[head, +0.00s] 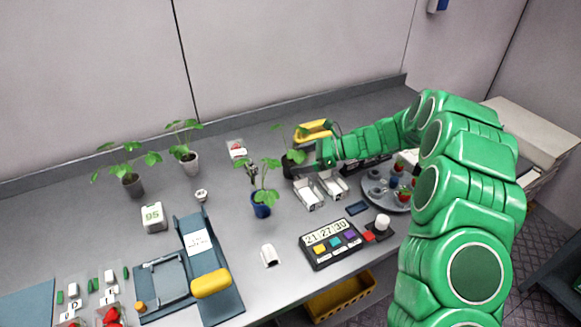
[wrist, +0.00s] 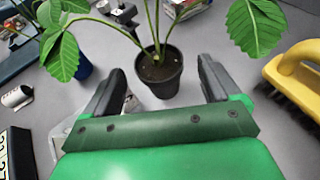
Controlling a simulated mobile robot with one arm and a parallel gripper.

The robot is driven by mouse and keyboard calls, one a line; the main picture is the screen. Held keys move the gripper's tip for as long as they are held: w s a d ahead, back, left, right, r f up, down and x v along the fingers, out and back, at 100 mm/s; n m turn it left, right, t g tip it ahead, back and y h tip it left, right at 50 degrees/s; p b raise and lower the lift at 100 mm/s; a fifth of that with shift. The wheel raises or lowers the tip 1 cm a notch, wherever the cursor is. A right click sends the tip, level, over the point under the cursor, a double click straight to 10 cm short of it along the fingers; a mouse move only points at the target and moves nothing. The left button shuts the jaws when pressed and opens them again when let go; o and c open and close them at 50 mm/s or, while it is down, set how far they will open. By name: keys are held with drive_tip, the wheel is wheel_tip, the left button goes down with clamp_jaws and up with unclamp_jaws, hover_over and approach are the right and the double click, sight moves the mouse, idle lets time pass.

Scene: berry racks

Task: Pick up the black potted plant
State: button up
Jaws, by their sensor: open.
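The black potted plant shows in the wrist view as a dark pot (wrist: 158,84) with soil and thin green stems, upright on the grey counter. It stands ahead of my gripper, in line with the gap between the two dark fingers. My gripper (wrist: 160,76) is open and empty, with one finger to each side of the pot. In the head view the black pot (head: 289,165) is just left of my gripper (head: 306,163), partly covered by leaves. I cannot tell whether either finger touches the pot.
A blue-potted plant (head: 261,210) stands close by, to the left and nearer. A yellow-handled brush (wrist: 297,75) lies right of the pot. White clip-like devices (head: 309,194) and a timer box (head: 333,243) are in front. Grey and white potted plants stand further left.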

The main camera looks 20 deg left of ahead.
sight(293, 159)
drive_tip(key=x, duration=0.5)
drive_tip(key=shift+s+a+r, duration=0.1)
drive_tip(key=shift+r, duration=0.1)
drive_tip(key=c, duration=1.1)
drive_tip(key=shift+c, duration=0.2)
